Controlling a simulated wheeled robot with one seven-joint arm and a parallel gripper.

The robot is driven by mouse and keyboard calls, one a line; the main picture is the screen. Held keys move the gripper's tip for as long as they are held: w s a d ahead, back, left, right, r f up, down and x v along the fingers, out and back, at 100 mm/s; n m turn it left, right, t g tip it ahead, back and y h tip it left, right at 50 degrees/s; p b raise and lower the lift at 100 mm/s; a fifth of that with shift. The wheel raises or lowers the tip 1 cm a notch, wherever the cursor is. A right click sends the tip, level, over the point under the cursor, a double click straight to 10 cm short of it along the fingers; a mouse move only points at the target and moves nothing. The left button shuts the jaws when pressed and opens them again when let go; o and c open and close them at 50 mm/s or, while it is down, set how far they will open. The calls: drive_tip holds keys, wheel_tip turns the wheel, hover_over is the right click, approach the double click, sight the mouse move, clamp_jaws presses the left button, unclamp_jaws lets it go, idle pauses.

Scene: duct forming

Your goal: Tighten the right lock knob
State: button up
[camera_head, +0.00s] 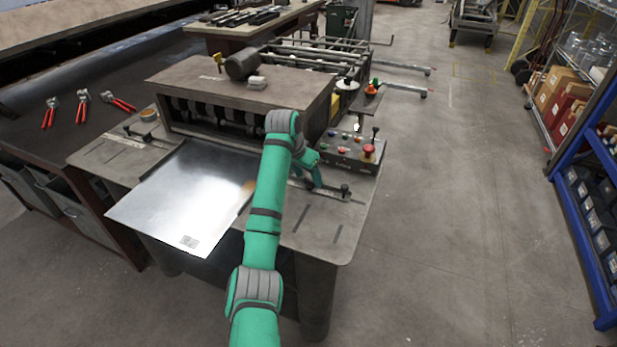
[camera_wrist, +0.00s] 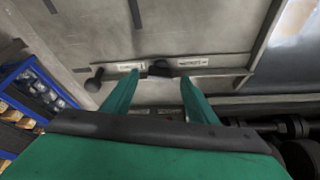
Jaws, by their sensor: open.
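A ruled guide bar lies on the right side of the machine table, beside the metal sheet (camera_head: 185,195). In the wrist view a dark lock knob (camera_wrist: 160,68) sits on the bar between two scale labels. A round black knob (camera_wrist: 95,80) stands at the bar's outer end and also shows in the head view (camera_head: 346,188). My gripper (camera_wrist: 155,84) is open, its two fingers on either side of the dark lock knob in the picture. Nothing is held. Whether the fingers touch it cannot be told. In the head view my arm hides much of the gripper.
A control panel (camera_head: 345,152) with a red mushroom button (camera_head: 368,150) stands close behind the bar. The roller housing (camera_head: 240,90) is at the back left. Red-handled pliers (camera_head: 82,105) lie on the left bench. A blue shelf (camera_head: 580,200) stands right, beyond open floor.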

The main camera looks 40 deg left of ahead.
drive_tip(key=v, duration=1)
